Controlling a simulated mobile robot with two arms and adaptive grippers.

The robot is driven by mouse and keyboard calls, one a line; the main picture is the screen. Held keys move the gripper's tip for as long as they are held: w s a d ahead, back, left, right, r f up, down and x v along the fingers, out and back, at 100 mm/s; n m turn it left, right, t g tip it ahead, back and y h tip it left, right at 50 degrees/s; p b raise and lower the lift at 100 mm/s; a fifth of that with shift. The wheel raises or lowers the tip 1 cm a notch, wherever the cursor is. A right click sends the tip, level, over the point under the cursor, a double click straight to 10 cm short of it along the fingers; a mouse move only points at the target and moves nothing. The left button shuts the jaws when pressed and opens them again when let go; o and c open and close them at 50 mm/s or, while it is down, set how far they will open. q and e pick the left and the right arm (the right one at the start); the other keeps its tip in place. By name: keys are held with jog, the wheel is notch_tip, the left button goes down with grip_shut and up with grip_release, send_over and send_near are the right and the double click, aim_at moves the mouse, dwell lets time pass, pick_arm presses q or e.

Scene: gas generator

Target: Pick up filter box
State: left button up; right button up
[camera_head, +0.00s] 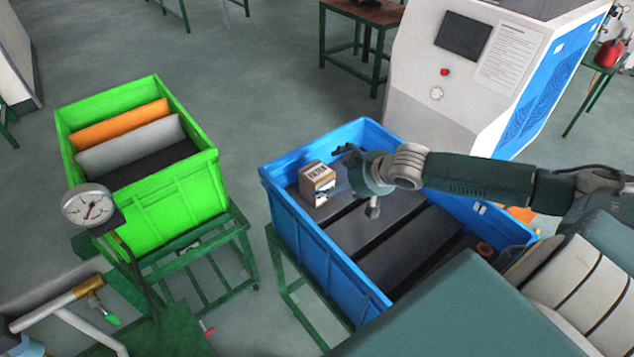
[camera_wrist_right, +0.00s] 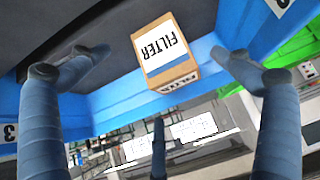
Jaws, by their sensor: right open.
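The filter box (camera_head: 317,181) is a small tan carton with a white label reading FILTER. It sits inside the blue crate (camera_head: 318,239), near its left back corner, on dark panels. My right gripper (camera_head: 352,172) is over the crate, just to the right of the box. In the right wrist view, the box (camera_wrist_right: 165,52) shows between the spread fingers of the open right gripper (camera_wrist_right: 158,66), with visible space on both sides. No contact shows. My left gripper is not in view.
A green crate (camera_head: 186,206) with orange, grey and black panels stands at left on a green stand. A pressure gauge (camera_head: 88,206) stands in front of it. A white and blue machine (camera_head: 470,75) is behind the blue crate. Grey floor lies between the crates.

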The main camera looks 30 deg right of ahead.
aim_at(330, 176)
jog(key=w, duration=0.1)
jog(key=w+f+p, duration=0.1)
jog(key=w, duration=0.1)
jog(key=shift+w+a+f, duration=0.1)
jog(key=shift+f, duration=0.1)
jog(key=shift+p+x, duration=0.45)
jog(key=shift+x, duration=0.8)
jog(key=shift+w+f, duration=0.35)
jog(key=c, duration=1.3)
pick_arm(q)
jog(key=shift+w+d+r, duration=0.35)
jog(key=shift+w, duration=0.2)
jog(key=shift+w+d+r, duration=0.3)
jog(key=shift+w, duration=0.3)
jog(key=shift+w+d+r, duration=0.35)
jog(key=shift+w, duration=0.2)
pick_arm(e)
jog(key=shift+o, duration=0.2)
